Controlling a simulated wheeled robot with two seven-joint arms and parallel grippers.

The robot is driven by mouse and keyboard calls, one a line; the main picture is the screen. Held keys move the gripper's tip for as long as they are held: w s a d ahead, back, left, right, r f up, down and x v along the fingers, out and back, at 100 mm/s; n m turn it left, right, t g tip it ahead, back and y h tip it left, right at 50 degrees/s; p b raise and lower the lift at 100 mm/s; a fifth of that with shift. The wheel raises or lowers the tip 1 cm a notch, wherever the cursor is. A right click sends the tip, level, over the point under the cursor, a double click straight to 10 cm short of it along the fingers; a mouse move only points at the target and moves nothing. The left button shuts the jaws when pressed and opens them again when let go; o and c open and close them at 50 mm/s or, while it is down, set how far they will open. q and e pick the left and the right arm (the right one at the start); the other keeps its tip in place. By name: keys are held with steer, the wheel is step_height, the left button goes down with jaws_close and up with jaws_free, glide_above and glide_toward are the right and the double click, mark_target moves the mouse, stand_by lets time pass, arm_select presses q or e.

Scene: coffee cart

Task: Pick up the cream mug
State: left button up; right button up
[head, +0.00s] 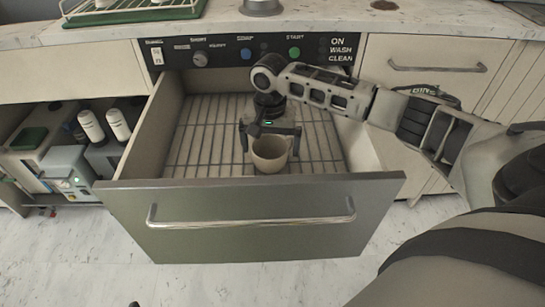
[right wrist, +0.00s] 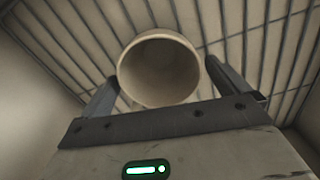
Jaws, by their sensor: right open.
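The cream mug (head: 269,158) stands upright on the wire rack inside the open drawer. It is near the drawer's front wall, and its open mouth shows in the right wrist view (right wrist: 158,72). My right gripper (head: 270,141) is open, reaching down into the drawer at the mug. In the right wrist view its two fingers (right wrist: 160,80) lie on either side of the mug. There seems to be a gap at each side, though I cannot tell how deep the fingertips reach. My left gripper is not in view.
The steel drawer front (head: 250,215) and its side walls surround the mug. The wire rack (head: 200,140) is otherwise empty. A control panel (head: 250,52) sits above it, under the counter (head: 330,18). Machines with white cylinders (head: 90,125) stand on a low shelf at left.

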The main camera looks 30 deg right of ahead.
mark_target(270, 155)
step_height(270, 155, down, 3)
steer(key=shift+f+b, duration=0.1)
steer(key=shift+b, duration=0.3)
steer(key=shift+f, duration=0.35)
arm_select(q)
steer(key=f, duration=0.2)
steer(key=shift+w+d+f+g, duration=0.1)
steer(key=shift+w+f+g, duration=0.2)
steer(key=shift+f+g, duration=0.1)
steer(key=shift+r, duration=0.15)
arm_select(e)
steer(key=shift+w, duration=0.1)
steer(key=c, duration=1.2)
